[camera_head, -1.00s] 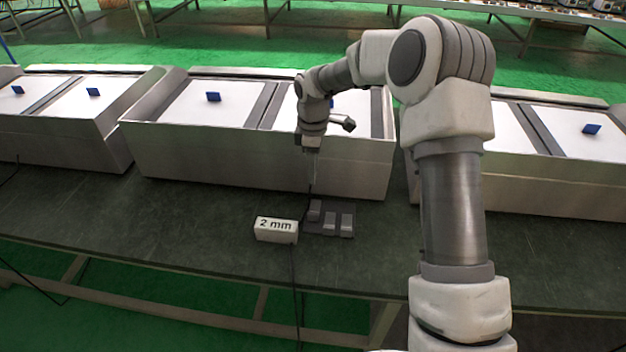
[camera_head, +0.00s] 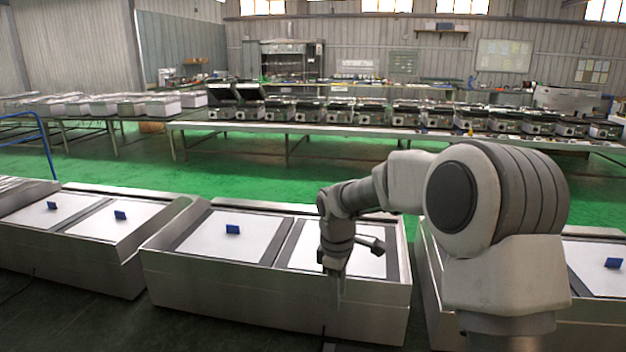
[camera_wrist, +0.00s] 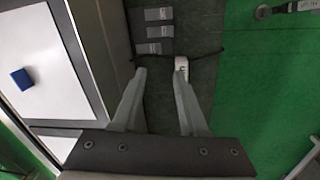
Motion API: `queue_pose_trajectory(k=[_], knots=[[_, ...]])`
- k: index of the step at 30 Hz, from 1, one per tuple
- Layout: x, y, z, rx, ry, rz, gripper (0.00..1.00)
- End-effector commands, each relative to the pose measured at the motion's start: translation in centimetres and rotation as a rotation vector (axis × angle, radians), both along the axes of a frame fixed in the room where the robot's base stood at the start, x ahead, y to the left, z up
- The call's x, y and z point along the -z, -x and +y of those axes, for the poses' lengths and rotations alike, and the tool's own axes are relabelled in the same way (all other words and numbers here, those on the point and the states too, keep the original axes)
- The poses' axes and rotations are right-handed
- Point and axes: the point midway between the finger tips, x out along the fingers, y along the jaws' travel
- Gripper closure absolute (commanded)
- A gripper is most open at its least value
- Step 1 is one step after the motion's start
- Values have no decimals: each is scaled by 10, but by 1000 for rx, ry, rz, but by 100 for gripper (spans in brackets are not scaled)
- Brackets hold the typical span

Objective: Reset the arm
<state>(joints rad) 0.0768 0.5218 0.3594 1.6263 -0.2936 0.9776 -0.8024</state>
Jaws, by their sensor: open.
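Several small grey pieces (camera_wrist: 159,32) lie beyond the left fingertip. No object is between the fingers.

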Motion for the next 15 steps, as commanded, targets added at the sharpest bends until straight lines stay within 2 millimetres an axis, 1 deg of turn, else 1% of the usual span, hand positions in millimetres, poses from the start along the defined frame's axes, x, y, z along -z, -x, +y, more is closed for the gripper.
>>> queue_pose_trajectory(k=[1, 3, 5, 9, 11, 15], knots=[[-26, 10, -5, 40, 9, -24, 57], [-50, 24, -12, 102, 13, -52, 57], [-70, 37, -18, 156, 15, -74, 57], [-112, 69, -31, 287, 9, -129, 57], [-128, 83, -36, 346, 1, -154, 57], [-162, 119, -49, 483, -26, -208, 57]])
